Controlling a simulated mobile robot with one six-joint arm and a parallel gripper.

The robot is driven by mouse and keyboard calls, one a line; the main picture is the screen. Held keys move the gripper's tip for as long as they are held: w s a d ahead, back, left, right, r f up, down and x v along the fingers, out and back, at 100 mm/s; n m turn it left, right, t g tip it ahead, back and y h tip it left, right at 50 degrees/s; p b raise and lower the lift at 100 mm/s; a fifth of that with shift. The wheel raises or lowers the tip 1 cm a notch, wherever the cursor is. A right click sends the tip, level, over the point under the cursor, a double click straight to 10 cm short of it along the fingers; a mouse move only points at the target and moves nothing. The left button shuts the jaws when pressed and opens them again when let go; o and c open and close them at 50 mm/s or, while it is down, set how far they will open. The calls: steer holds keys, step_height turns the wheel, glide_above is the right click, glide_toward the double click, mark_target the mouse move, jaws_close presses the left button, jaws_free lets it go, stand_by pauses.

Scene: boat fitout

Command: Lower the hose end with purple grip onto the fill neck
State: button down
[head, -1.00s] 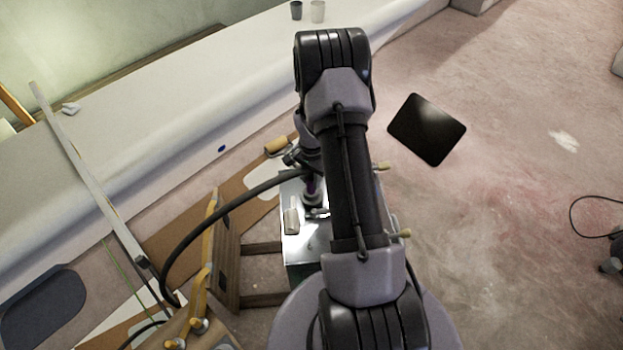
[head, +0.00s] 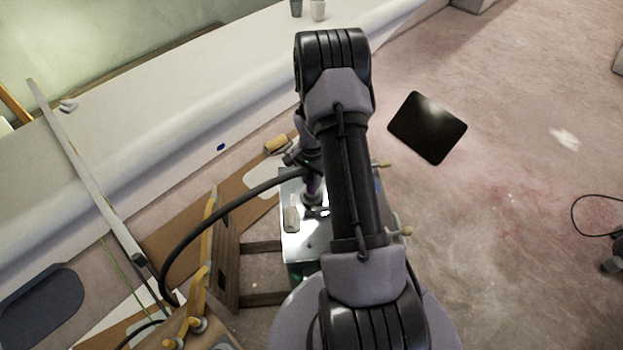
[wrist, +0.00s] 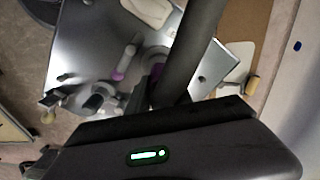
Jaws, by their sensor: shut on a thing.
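My gripper (head: 304,160) is shut on the black hose (head: 225,207) at its end, above the metal tank (head: 293,243). A little of the purple grip (head: 312,190) shows below my gripper, beside my arm. In the wrist view the hose (wrist: 193,40) runs down to my gripper body, with the purple grip (wrist: 155,72) partly behind it. A small fitting with a purple tip (wrist: 118,74) lies to the left of the hose on the tank top. The fill neck is not clearly seen; the hose and grip cover the area. I cannot tell whether the hose end touches it.
A wooden frame with yellow clamps (head: 208,250) stands left of the tank. A long metal strip (head: 85,170) leans on the white ledge. Cups (head: 318,10) stand at the back. A black panel (head: 427,128) lies on the floor at right, with free floor around it.

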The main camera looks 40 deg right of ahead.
steer(key=shift+f+b, duration=0.3)
steer(key=shift+f, duration=0.2)
steer(key=c, duration=0.5)
jaws_free()
steer(key=shift+r, duration=0.2)
step_height(320, 180, up, 8)
steer(key=p, duration=0.5)
steer(key=shift+r, duration=0.2)
steer(key=shift+f, duration=0.1)
